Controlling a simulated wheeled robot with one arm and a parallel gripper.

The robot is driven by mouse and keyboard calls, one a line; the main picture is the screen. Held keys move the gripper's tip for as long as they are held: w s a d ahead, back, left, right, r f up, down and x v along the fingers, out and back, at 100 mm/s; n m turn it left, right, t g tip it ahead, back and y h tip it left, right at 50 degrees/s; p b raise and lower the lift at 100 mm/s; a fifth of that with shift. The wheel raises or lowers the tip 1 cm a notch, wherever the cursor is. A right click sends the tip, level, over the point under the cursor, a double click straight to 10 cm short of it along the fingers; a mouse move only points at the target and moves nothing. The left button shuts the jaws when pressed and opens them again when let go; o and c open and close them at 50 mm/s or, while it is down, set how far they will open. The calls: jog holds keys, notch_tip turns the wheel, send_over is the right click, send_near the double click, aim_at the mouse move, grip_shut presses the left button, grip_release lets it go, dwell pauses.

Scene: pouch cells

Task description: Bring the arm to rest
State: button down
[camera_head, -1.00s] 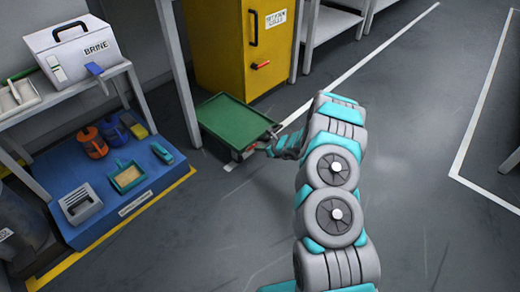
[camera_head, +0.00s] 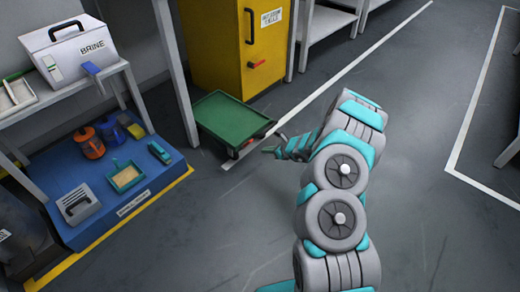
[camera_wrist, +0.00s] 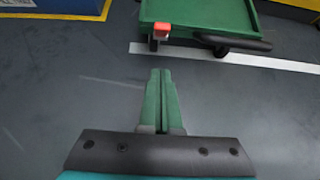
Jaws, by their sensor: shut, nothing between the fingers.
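My gripper (camera_head: 270,149) is at the end of my arm, low over the grey floor and just in front of the green cart. In the wrist view my gripper (camera_wrist: 161,72) points at the floor near the cart, with its two green fingers shut together and nothing between them. The rest of my grey and teal arm reaches up from the bottom of the head view.
The green cart (camera_head: 225,113) stands on wheels left of my gripper; its edge also shows in the wrist view (camera_wrist: 205,15). A yellow cabinet (camera_head: 215,45) stands behind it. A blue platform (camera_head: 107,195) holds several tools.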

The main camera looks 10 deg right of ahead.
jog(key=v, duration=0.7)
jog(key=shift+r, duration=0.2)
jog(key=s+a+r+n+g+y+p, duration=0.1)
jog(key=s+a+r+n+y, duration=0.2)
jog(key=a+r, duration=0.4)
jog(key=s+a+r+n+g, duration=0.1)
jog(key=s+a+r+n, duration=0.1)
jog(key=a+r+n, duration=0.5)
jog(key=s+a+r+n+g+y+p, duration=0.1)
jog(key=s+a+r+n+g+y, duration=0.15)
jog(key=a+r, duration=0.45)
jog(key=s+a+r+n+g+h, duration=0.2)
jog(key=s+r+n, duration=0.4)
jog(key=s+r, duration=0.3)
jog(key=s+d+r+n+g+h+p, duration=0.1)
jog(key=s+n+g+h, duration=0.15)
jog(key=s, duration=0.65)
jog(key=s+d+r+n+g+h+p, duration=0.1)
jog(key=s+n, duration=0.3)
jog(key=s, duration=0.4)
jog(key=s+d+r+n+h+p, duration=0.1)
jog(key=s+d+h, duration=0.5)
jog(key=s+d, duration=0.6)
jog(key=s+r+n, duration=0.1)
jog(key=s+n, duration=0.1)
jog(key=shift+s+d+n, duration=0.2)
jog(key=shift+d+n, duration=0.15)
jog(key=shift+n, duration=0.05)
